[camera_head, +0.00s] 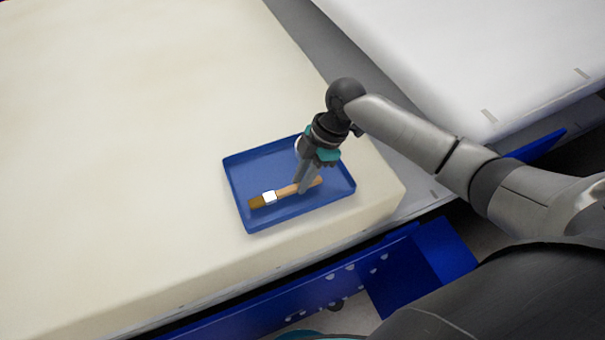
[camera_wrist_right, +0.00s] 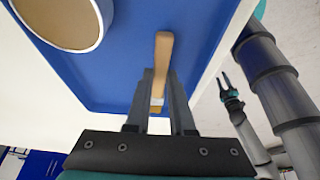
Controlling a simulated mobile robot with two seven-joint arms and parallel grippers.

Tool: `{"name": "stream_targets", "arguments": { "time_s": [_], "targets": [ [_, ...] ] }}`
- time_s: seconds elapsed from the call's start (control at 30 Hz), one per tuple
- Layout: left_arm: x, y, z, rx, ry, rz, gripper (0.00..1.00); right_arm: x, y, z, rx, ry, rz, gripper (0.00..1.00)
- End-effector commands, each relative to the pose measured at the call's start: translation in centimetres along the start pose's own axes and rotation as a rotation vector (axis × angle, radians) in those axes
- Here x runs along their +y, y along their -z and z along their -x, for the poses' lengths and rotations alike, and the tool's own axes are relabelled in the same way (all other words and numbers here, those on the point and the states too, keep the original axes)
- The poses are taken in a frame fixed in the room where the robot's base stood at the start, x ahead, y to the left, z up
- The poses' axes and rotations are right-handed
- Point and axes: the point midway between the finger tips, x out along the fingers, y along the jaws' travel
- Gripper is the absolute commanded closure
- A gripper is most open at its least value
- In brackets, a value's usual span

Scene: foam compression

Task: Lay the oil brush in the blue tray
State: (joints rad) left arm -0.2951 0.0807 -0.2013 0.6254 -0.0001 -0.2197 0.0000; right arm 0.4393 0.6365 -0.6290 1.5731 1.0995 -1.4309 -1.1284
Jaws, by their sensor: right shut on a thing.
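The oil brush (camera_head: 285,193) has a wooden handle, a white band and brown bristles. It is low inside the blue tray (camera_head: 265,170), bristles toward the left; I cannot tell whether it touches the tray floor. My right gripper (camera_head: 302,188) reaches down over the tray and is shut on the handle. In the right wrist view the handle (camera_wrist_right: 163,55) shows between the fingers (camera_wrist_right: 160,80), over the blue tray floor (camera_wrist_right: 120,60); the rest of the brush is mostly hidden. A small gripper at the right (camera_wrist_right: 226,84), apparently my left one, is too small to judge.
A round white container (camera_wrist_right: 62,22) with a beige inside stands in the tray; in the head view my right gripper mostly hides it. The tray sits near a corner of the cream foam block (camera_head: 130,120), which is otherwise clear. A white block (camera_head: 480,50) lies beyond a grey gap.

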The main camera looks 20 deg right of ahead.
Motion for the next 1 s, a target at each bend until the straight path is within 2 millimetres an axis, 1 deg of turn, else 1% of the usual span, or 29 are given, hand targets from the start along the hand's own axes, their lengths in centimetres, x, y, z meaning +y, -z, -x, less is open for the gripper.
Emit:
{"name": "stream_targets", "arguments": {
  "time_s": [0.07, 0.47, 1.0],
  "targets": [
    [0.0, -0.1, -0.2, -0.001, 0.000, 0.000, 0.58, 0.0, -0.1, -0.4, 0.000, 0.000, 0.001, 1.00],
    [0.1, -0.6, -0.2, -0.010, -0.001, 0.001, 0.58, 0.0, -0.1, -0.4, 0.001, 0.000, 0.001, 1.00],
    [0.1, -0.8, -0.8, -0.012, -0.001, 0.002, 0.58, 0.0, -0.5, -1.4, 0.000, 0.001, 0.001, 1.00]
  ]
}}
